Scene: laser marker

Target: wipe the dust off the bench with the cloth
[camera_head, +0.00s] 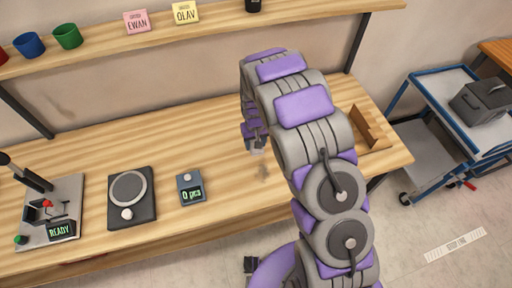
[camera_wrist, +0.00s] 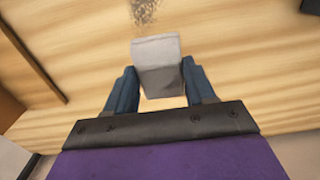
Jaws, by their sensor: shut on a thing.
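A folded light grey cloth (camera_wrist: 158,52) is between the two blue fingers of my gripper (camera_wrist: 162,88) in the wrist view, and the fingers are shut on it. Just beyond the cloth a patch of dark speckled dust (camera_wrist: 145,12) lies on the wooden bench (camera_wrist: 235,45). In the head view my gripper (camera_head: 256,148) hangs over the bench (camera_head: 120,140), partly hidden by my arm. I cannot tell whether the cloth touches the bench.
A small counter reading "0 pcs" (camera_head: 191,188), a round-plate device (camera_head: 132,197) and a machine marked READY (camera_head: 50,210) stand left on the bench. A wooden tray (camera_head: 371,130) is at the right end. A shelf (camera_head: 200,30) runs above; a blue cart (camera_head: 440,120) stands right.

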